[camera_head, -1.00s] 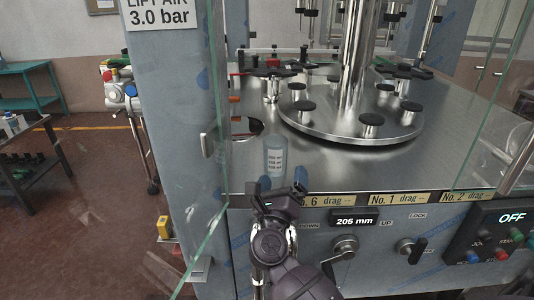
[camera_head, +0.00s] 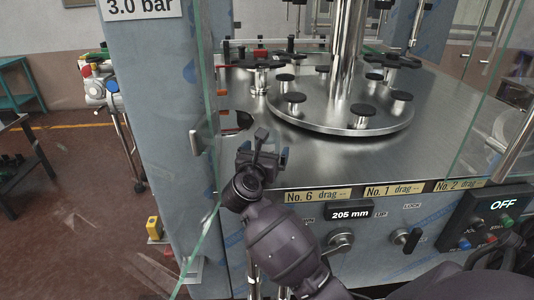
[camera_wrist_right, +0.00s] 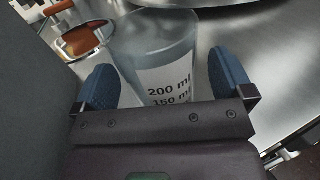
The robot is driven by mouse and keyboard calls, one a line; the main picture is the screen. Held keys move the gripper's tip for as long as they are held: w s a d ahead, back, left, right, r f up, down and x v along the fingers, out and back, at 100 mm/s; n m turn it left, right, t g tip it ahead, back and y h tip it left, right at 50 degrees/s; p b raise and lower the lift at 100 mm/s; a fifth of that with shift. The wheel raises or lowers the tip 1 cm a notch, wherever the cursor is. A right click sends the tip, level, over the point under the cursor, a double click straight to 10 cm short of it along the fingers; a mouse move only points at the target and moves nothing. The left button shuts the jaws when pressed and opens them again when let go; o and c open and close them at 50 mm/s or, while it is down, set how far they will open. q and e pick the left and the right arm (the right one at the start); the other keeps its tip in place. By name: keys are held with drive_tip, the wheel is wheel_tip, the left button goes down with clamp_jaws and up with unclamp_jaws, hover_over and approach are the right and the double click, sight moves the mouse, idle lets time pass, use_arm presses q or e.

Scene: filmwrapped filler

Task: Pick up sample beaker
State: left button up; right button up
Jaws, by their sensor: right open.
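The sample beaker (camera_wrist_right: 160,48) is clear with black volume marks, "200 ml" and "150 ml", and stands upright on the steel deck in the right wrist view. My right gripper (camera_head: 263,154) is open at the deck's front left corner. In the wrist view its two blue finger pads stand on either side of the beaker, with a gap showing at the right pad; contact at the left pad I cannot tell. In the head view the gripper and wrist hide the beaker. My left gripper is not in view.
The steel deck (camera_head: 420,135) carries a round turntable (camera_head: 340,122) with several black-capped posts behind the gripper. A clear panel edge (camera_head: 207,100) and a grey-blue column (camera_head: 165,110) stand close on the left. The front panel (camera_head: 375,250) has knobs and an "OFF" display.

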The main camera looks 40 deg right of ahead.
drive_tip(key=shift+x, duration=0.85)
drive_tip(key=c, duration=1)
